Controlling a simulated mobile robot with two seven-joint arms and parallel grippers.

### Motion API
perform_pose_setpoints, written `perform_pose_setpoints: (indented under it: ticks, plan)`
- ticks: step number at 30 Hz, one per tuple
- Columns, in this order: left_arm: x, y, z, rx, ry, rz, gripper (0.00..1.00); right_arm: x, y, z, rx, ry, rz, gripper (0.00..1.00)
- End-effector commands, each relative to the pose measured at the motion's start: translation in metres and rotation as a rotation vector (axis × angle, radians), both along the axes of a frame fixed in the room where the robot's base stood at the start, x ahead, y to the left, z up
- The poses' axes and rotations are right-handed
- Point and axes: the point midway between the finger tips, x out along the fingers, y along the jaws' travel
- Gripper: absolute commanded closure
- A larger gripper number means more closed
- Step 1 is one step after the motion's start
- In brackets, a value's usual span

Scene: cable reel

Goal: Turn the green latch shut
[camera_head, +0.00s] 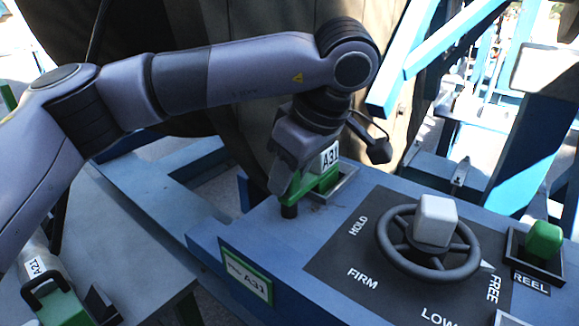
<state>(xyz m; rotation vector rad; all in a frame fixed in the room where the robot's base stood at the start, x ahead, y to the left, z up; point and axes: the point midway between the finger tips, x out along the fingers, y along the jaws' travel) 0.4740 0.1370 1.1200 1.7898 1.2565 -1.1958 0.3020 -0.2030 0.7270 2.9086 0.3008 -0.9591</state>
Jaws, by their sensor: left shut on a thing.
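The green latch (321,180) sits on the blue console at the socket beside the white A31 tag (330,156). My left gripper (287,190) reaches down from above and is shut on the latch. Its fingers and wrist hide part of the latch, so I cannot tell its exact turn angle. My right gripper is not in view.
A black handwheel (428,243) with a white knob stands on a dial plate marked HOLD, FIRM, LOW and FREE. A green REEL knob (544,239) is at the right. A connector marked A21 (48,285) lies at lower left. Blue frame beams (440,50) rise behind.

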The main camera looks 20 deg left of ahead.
Motion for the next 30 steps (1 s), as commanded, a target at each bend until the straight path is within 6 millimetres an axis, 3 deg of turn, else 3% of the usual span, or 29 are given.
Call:
perform_pose_setpoints:
  ticks: [14,15,17,25,30]
  plan:
    - [0.001,0.001,0.002,-0.002,-0.006,0.02,0.96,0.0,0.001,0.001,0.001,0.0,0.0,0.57]
    - [0.001,0.001,0.002,-0.001,-0.006,0.02,0.59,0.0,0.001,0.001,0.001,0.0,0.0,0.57]
    - [0.001,0.001,0.002,-0.001,-0.006,0.019,0.45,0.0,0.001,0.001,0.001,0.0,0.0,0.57]
    - [0.0,0.0,0.001,-0.001,-0.002,0.015,0.45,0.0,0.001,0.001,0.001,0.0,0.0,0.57]
    - [-0.001,-0.005,0.014,0.0,-0.005,0.014,0.45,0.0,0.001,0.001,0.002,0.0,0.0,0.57]
